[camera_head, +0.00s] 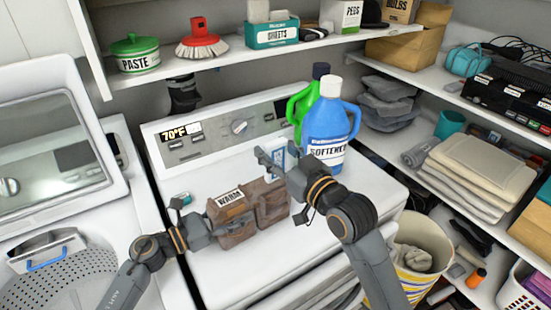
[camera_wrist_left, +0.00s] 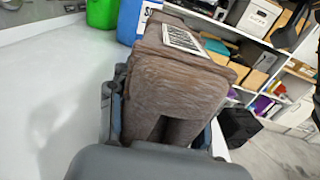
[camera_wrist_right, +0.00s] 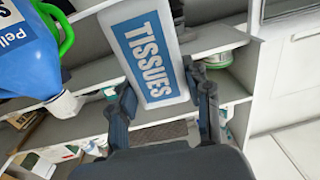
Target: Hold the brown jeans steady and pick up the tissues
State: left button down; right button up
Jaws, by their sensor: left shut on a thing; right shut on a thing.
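The brown jeans (camera_head: 238,213), folded with a white "WARM" label, rest on the white machine top. My left gripper (camera_head: 203,222) is shut on their left end; in the left wrist view the jeans (camera_wrist_left: 175,85) fill the space between its fingers (camera_wrist_left: 160,125). The tissues (camera_head: 279,160), a white pack with a blue face, are at my right gripper (camera_head: 268,167). In the right wrist view the tissues (camera_wrist_right: 152,55) stand between the fingers (camera_wrist_right: 163,105), which are shut on them. Whether the pack touches the machine top is hidden by my right gripper.
A blue softener bottle (camera_head: 328,122) and a green bottle (camera_head: 303,108) stand just behind the tissues. A shelf above holds a green paste pot (camera_head: 135,53), a red brush (camera_head: 202,38) and a sheets box (camera_head: 272,33).

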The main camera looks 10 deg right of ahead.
pick_arm(q)
jog(key=c, duration=0.5)
grip_release()
